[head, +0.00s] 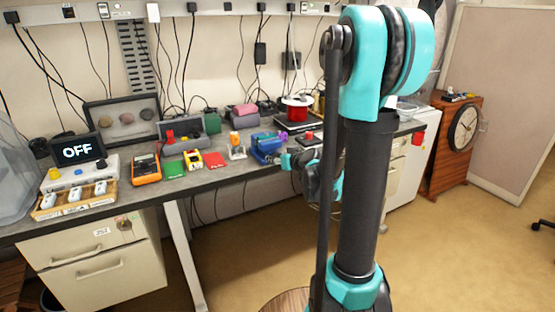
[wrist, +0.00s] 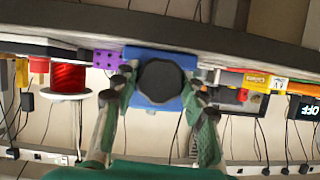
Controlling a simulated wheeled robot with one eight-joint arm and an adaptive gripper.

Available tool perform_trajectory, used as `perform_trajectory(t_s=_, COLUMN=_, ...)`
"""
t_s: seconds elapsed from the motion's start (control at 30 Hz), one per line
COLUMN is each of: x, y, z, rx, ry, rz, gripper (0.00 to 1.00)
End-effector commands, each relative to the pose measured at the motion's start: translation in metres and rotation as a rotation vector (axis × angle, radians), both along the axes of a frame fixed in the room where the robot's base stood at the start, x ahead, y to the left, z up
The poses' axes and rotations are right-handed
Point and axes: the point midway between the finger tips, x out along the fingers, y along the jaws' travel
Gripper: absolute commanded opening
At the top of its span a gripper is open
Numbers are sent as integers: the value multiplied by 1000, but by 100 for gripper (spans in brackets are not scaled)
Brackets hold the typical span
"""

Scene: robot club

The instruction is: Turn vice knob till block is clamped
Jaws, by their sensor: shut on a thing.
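The blue vice (head: 265,147) stands at the front edge of the grey bench in the head view. In the wrist view the vice (wrist: 150,54) shows behind its dark, many-sided knob (wrist: 160,82). My gripper (wrist: 159,90) has a finger on each side of the knob and is shut on it. In the head view my gripper (head: 287,161) reaches the vice from the right, partly hidden by my arm. A purple block with dark holes (wrist: 106,59) is beside the vice on the left in the wrist view. I cannot tell whether the jaws touch the block.
A red spool (head: 297,110) stands behind the vice. An orange meter (head: 146,168), a green board (head: 173,168) and a red board (head: 215,159) lie to the left. A display reading OFF (head: 78,150) is at the far left. Open floor (head: 440,240) lies at right.

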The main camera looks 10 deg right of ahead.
Motion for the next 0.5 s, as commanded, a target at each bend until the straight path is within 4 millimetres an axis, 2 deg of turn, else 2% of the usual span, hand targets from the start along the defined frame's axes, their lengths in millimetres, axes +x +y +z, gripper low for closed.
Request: perform_trajectory(t_s=0.5, x=1, y=-2, z=0, rx=349, ry=113, rz=0, gripper=14)
